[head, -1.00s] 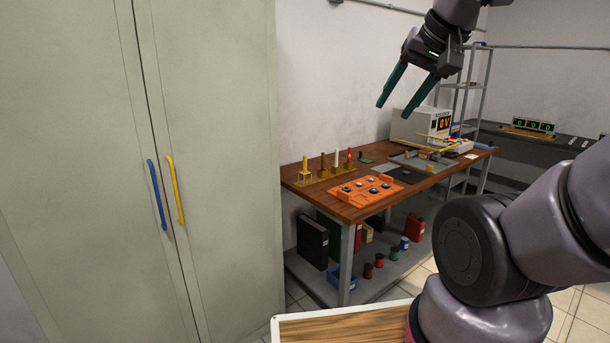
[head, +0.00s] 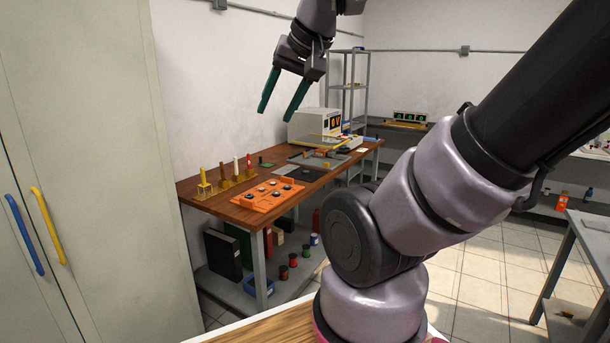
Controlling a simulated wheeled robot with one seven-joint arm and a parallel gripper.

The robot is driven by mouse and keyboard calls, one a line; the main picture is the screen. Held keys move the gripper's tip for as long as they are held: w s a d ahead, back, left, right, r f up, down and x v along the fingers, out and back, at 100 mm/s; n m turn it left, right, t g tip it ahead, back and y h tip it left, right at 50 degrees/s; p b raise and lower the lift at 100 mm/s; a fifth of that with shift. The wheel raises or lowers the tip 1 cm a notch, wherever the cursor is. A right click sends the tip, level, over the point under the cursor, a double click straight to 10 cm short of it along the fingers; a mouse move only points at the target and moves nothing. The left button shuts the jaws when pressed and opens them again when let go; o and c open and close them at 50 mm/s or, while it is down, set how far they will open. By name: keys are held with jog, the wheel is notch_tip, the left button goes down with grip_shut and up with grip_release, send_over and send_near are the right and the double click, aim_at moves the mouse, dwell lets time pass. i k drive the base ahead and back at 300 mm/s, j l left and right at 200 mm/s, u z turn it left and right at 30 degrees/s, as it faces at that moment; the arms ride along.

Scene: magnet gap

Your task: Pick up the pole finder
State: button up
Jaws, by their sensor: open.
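My gripper (head: 276,112) is open and empty, with its two teal fingers pointing down. It hangs high in the picture, above the wooden workbench (head: 215,190) and apart from it. I cannot tell which thing is the pole finder at this size. On the bench an orange tray (head: 262,207) holds several dark round pieces. Small tools lie on a grey mat (head: 327,161) farther along.
A tall cabinet (head: 100,120) with blue and yellow handles stands at the left. A boxy instrument (head: 308,125) sits at the bench's back. The shelf below holds binders (head: 223,255) and small cans. A grey table (head: 590,235) stands at the right, with open tiled floor between.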

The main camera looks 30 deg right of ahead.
aim_at(204, 185)
jog(key=i+j, duration=0.1)
jog(key=i, duration=0.35)
jog(key=i+j+z, duration=0.1)
jog(key=i, duration=0.35)
jog(key=i+j, duration=0.15)
jog(key=i, duration=0.3)
jog(key=i+j+z, duration=0.1)
jog(key=i, duration=0.35)
